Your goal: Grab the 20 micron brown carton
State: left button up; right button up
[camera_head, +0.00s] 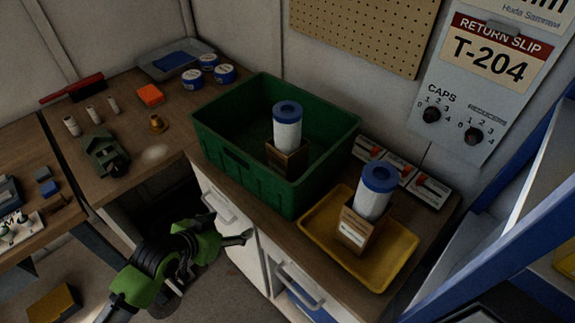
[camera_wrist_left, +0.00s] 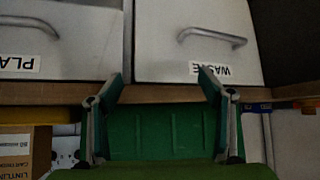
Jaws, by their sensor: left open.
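A brown carton (camera_head: 289,160) with a white, blue-capped cartridge (camera_head: 287,125) stands inside the green crate (camera_head: 238,167). Another brown carton (camera_head: 365,240), pale-labelled and with a similar cartridge (camera_head: 373,192), stands in the yellow tray (camera_head: 398,262). I cannot read a micron value on either. My left gripper (camera_head: 228,232) is open and empty, in front of the cabinet below the crate, apart from both cartons. In the left wrist view its fingers (camera_wrist_left: 165,85) are spread, and a brown carton (camera_wrist_left: 17,152) with printed text, partly cut off, shows at lower left. My right gripper is not in view.
White drawers with handles (camera_wrist_left: 212,38) lie under the worktop. Blue-lidded tins (camera_head: 208,62), an orange block (camera_head: 150,95) and a green device (camera_head: 106,152) occupy the left bench. A blue frame (camera_head: 500,240) stands at right.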

pick_arm(q)
jog(key=w+d+r+m+t+h, duration=0.1)
jog(key=w+d+r+h, duration=0.1)
jog(key=r, duration=0.5)
jog(key=w+d+r+m+h, duration=0.1)
jog(key=d+r+m, duration=0.1)
jog(key=r, duration=0.4)
jog(key=m+h, duration=0.1)
jog(key=h, duration=0.2)
send_near(277, 147)
jog(key=p+x, duration=0.2)
jog(key=x, duration=0.4)
jog(key=shift+w+d, duration=0.25)
jog(key=shift+d, duration=0.05)
jog(key=shift+w+d+p, duration=0.25)
jog(key=shift+d+p, duration=0.1)
jog(key=shift+p, duration=0.2)
jog(key=p+x, duration=0.1)
jog(key=x, duration=0.2)
jog(key=shift+w+d+f+p, duration=0.1)
jog(key=shift+f+p, duration=0.1)
jog(key=shift+p, duration=0.1)
jog(key=shift+w+d+f, duration=0.3)
jog(key=shift+d, duration=0.1)
jog(key=shift+r, duration=0.1)
jog(key=c, duration=1.5)
